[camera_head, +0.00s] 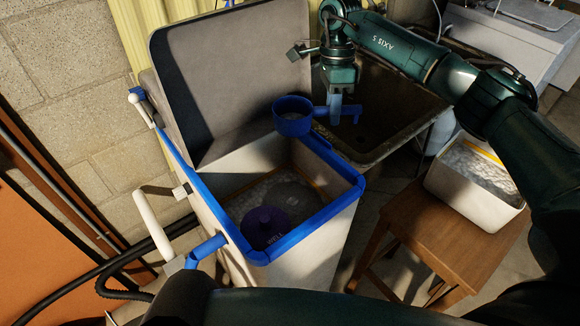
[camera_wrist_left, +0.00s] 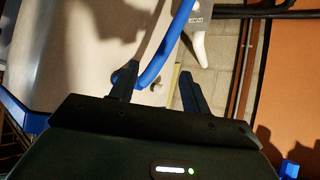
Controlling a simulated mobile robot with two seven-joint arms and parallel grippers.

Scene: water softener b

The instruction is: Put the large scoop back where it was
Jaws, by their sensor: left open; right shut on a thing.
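The large scoop (camera_head: 293,125) is a round blue cup with a side handle. My right gripper (camera_head: 345,108) is shut on the scoop's handle (camera_head: 323,111). The cup is roughly upright, with a grey interior, at the far corner of the tank's blue rim (camera_head: 312,233). I cannot tell if it touches the rim. My left gripper (camera_wrist_left: 157,88) is open in the left wrist view, with a blue curved tube (camera_wrist_left: 165,50) near its fingers. I cannot tell if that tube is between or behind them. The left gripper is not clear in the head view.
The tank's grey lid (camera_head: 225,85) stands open at the back. Inside the tank are pale granules and a purple capped well (camera_head: 265,226). A sink (camera_head: 375,105) lies behind. A white bin (camera_head: 475,188) of granules stands on a wooden stool (camera_head: 425,235). White and black pipes run at left.

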